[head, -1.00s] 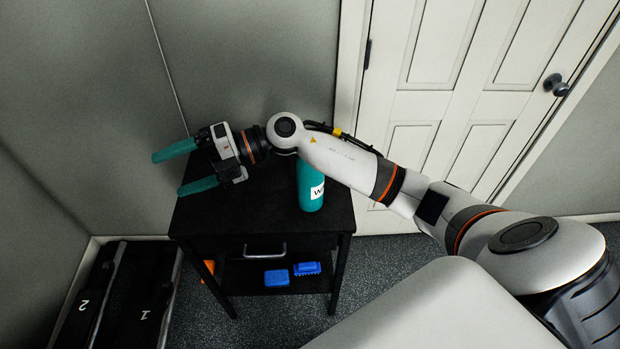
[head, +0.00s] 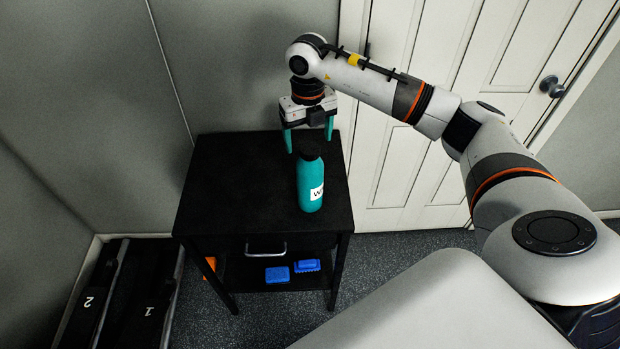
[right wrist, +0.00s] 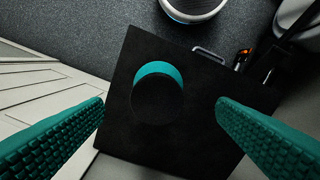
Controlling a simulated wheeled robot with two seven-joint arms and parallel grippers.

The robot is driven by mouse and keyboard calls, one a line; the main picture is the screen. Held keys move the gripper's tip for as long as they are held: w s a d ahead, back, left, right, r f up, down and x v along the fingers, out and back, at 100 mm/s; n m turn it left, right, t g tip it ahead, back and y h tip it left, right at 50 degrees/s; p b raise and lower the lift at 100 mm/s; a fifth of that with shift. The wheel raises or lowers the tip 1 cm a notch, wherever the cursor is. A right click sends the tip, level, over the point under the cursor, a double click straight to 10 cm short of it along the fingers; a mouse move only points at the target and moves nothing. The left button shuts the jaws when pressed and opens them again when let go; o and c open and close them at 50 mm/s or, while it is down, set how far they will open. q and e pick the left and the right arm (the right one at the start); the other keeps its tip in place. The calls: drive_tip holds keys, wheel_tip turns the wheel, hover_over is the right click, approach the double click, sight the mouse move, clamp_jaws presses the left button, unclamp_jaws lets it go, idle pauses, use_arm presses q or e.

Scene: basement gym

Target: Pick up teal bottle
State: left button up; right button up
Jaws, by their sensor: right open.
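The teal bottle (head: 310,186) with a black cap and a white label stands upright on the black side table (head: 229,195). In the right wrist view the bottle (right wrist: 158,76) is seen from above, its black cap hiding most of its body. My right gripper (head: 309,147) points down with teal fingers apart, above and a little behind the bottle in the head view. My left gripper is not in view.
The table has a drawer handle (head: 266,250) and a lower shelf holding blue items (head: 277,274) and an orange thing (head: 209,264). Grey walls stand behind and left, a white door (head: 408,150) right. The tabletop is otherwise bare.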

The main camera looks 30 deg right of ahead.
sight(310, 147)
wheel_tip(310, 147, down, 6)
drive_tip(key=p, duration=0.2)
drive_tip(key=shift+s+d+r+p, duration=0.1)
drive_tip(key=shift+d+r+p, duration=0.1)
drive_tip(key=shift+p, duration=0.2)
drive_tip(key=shift+f, duration=0.3)
drive_tip(key=c, duration=1.4)
